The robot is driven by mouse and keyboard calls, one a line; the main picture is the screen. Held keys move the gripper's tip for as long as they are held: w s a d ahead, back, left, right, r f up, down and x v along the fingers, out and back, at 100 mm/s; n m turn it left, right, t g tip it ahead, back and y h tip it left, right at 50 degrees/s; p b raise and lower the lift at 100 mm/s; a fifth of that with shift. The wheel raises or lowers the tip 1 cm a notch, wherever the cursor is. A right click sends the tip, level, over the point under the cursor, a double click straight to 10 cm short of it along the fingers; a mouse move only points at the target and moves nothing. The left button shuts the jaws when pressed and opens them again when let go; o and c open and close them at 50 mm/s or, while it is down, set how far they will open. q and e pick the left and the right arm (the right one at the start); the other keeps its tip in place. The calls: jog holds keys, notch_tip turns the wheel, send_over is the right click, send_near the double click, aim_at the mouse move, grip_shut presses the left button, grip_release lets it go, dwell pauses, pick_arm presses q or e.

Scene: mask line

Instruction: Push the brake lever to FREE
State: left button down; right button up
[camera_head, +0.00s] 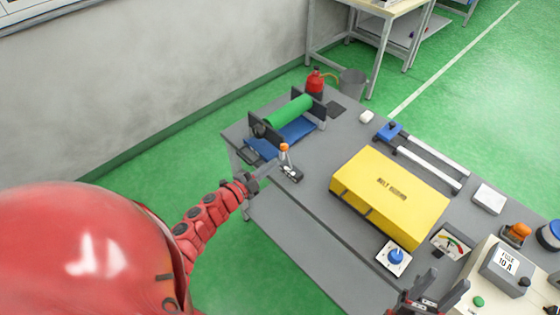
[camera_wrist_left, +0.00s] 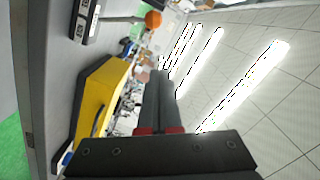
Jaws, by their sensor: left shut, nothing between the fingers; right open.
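The brake lever (camera_head: 284,153), with an orange knob, stands on a small dark base (camera_head: 291,173) near the left edge of the grey table. In the left wrist view its orange knob (camera_wrist_left: 153,19) shows at the top, near small dark label plates (camera_wrist_left: 84,20) whose lettering I cannot read surely. My left gripper (camera_head: 269,170) is shut and empty, just left of the lever and low beside it; I cannot tell if they touch. Its closed fingers show in the left wrist view (camera_wrist_left: 160,98). My right gripper (camera_head: 428,290) is open and empty at the table's front right.
A green roller (camera_head: 289,110) on a dark stand over a blue sheet sits behind the lever. A yellow box (camera_head: 390,195) stands to its right. Grey tabletop between lever and box is clear.

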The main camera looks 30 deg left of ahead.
pick_arm(q)
jog(key=shift+v, duration=1.4)
jog(key=shift+d+r, duration=0.1)
jog(key=shift+r, duration=0.15)
